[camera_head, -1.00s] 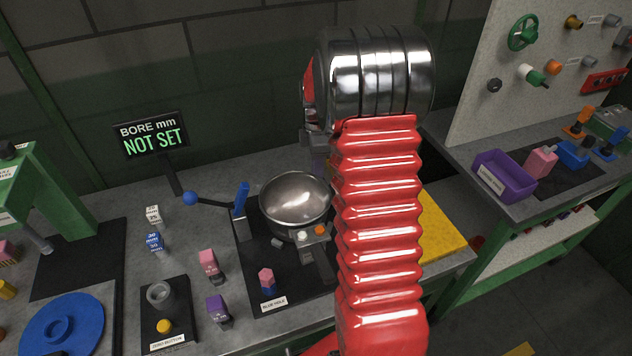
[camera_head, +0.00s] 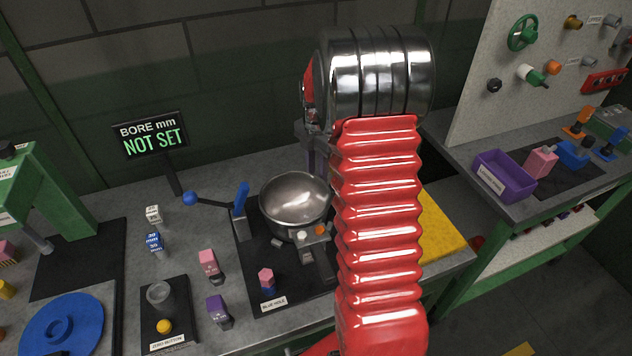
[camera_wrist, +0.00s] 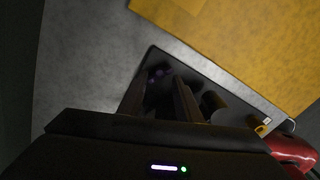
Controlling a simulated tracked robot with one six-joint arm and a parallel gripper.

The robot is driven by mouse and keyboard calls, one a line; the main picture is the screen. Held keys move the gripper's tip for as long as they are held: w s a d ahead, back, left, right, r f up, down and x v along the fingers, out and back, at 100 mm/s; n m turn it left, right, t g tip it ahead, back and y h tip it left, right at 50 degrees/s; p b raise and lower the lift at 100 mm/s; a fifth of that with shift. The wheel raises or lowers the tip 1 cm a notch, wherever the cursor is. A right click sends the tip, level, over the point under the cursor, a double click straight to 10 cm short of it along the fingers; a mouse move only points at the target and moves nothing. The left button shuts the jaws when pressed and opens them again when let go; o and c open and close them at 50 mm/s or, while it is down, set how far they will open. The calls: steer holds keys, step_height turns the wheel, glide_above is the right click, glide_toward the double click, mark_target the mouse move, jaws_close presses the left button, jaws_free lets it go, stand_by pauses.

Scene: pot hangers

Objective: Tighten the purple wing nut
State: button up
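In the wrist view, a small, dim purple shape (camera_wrist: 155,74), likely the purple wing nut, shows on a dark mat beyond my fingers. My gripper (camera_wrist: 160,80) has its two dark fingers apart, with the purple shape in line with the gap. I cannot tell how far the fingertips are from it, or whether they touch. In the head view my arm hides most of the gripper and the spot below it. A greyish-purple upright part (camera_head: 317,158) shows just left of my arm, but I cannot tell what it is.
A steel bowl (camera_head: 296,198) sits on the bench left of my arm, near a blue-handled lever (camera_head: 241,198). A yellow panel (camera_head: 440,228) lies right of my arm. A purple tray (camera_head: 505,178) stands on the right bench. The display (camera_head: 150,136) reads "BORE mm NOT SET".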

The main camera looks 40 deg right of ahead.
steer(key=m, duration=1)
stand_by(0.4)
steer(key=shift+f, duration=0.1)
steer(key=shift+f, duration=1.35)
steer(key=shift+c, duration=0.7)
jaws_close()
steer(key=shift+m, duration=0.4)
